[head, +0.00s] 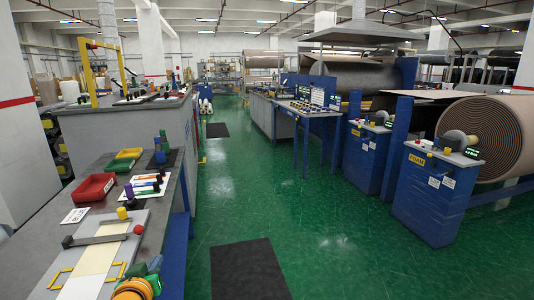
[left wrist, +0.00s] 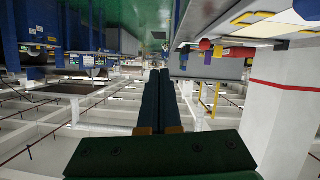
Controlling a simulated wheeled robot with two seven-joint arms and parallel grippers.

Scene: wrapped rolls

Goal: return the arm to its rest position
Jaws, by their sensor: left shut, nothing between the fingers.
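My left gripper (head: 155,263) shows at the bottom of the head view, with an orange ring, a green body and blue fingers. It is beside the front right edge of the near workbench, apart from the things on it as far as I can tell. In the left wrist view, which looks upside down, the two dark blue fingers of the left gripper (left wrist: 155,72) lie side by side, shut with nothing between them. My right gripper is in neither view.
The near grey bench holds a red bin (head: 93,188), a yellow-green tray (head: 124,160) and a white board with yellow handles (head: 100,252). Blue machine cabinets (head: 437,195) and a large brown roll (head: 490,135) stand at right. The green floor (head: 310,225) between is open, with a dark mat (head: 247,270).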

